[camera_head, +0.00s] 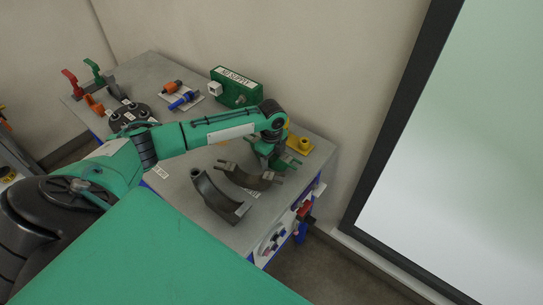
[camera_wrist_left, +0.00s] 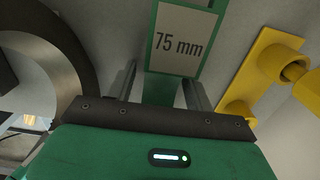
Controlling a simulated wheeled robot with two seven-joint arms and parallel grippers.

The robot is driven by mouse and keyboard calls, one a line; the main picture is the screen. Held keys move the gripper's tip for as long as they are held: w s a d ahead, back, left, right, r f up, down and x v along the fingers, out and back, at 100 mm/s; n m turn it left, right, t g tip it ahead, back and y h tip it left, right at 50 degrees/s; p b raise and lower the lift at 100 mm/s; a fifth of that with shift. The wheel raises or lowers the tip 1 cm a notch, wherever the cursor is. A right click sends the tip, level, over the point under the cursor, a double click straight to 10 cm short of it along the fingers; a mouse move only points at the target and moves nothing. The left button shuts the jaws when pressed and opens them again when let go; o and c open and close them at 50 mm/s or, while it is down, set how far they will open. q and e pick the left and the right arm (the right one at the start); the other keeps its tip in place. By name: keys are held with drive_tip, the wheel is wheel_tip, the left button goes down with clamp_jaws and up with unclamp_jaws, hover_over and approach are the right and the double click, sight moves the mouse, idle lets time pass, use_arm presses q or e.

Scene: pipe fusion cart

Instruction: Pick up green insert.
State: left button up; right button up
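The green insert (camera_wrist_left: 152,18) carries a white "75 mm" label in the left wrist view. A green part below the label runs back between my fingers. My left gripper (camera_wrist_left: 163,80) is open, with one finger on each side of this green part and narrow gaps seeming to show. In the head view my left gripper (camera_head: 268,163) points down over the right end of the cart top. Green edges show beneath it, but the arm hides most of the insert. My right gripper is not in view.
A yellow fitting (camera_head: 300,144) stands close to the right of the gripper, also in the left wrist view (camera_wrist_left: 265,70). Dark curved half shells (camera_head: 218,197) lie in front. A green box (camera_head: 236,87), a blue and orange tool and red and green levers stand farther back.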

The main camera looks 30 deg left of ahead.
use_arm(q)
clamp_jaws()
drive_tip(key=shift+w+r, duration=0.1)
drive_tip(key=shift+r, duration=0.05)
